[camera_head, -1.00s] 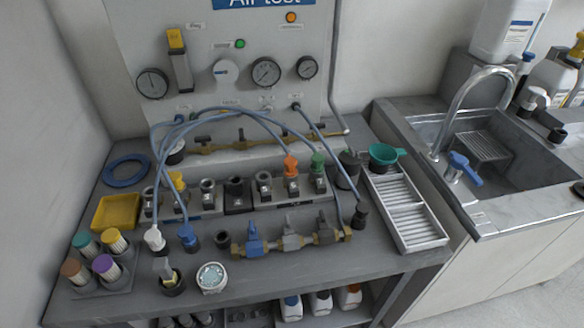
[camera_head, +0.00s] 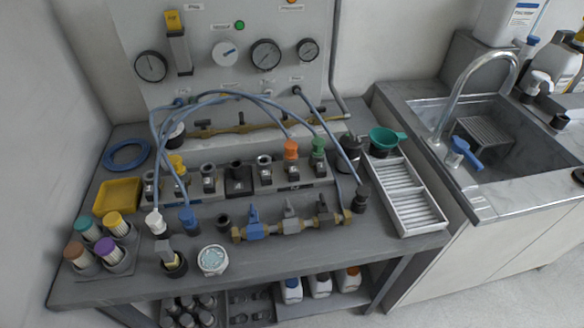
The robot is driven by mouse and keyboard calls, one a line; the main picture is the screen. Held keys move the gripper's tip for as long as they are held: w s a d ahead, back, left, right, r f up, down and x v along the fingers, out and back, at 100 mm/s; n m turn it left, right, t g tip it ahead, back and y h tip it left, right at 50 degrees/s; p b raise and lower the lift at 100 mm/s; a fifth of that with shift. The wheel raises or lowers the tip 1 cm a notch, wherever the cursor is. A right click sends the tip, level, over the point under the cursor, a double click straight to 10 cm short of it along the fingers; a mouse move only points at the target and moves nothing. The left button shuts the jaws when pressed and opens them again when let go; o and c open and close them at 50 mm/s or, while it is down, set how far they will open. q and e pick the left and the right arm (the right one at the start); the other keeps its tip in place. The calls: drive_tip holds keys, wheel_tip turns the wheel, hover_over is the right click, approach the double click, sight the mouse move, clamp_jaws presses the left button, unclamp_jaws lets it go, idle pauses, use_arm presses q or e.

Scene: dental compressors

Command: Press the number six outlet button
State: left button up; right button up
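A row of outlet blocks with round fittings runs across the workbench (camera_head: 330,252). The row includes a black fitting (camera_head: 236,177), an orange-capped fitting (camera_head: 291,150) and a green-capped one (camera_head: 318,147) at its right end. Small marks on the blocks are too small to read, so I cannot tell which outlet is number six. Behind stands a grey test panel (camera_head: 205,92) with gauges, a white knob (camera_head: 223,54) and a green button (camera_head: 239,25). Neither of my grippers is in view.
Blue hoses (camera_head: 215,93) arch over the outlet row. A brass valve manifold (camera_head: 290,224) lies in front of it. A white slotted tray (camera_head: 408,195) and green funnel (camera_head: 386,139) stand at the right, beside a sink (camera_head: 500,140). Coloured filters (camera_head: 112,250) stand front left.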

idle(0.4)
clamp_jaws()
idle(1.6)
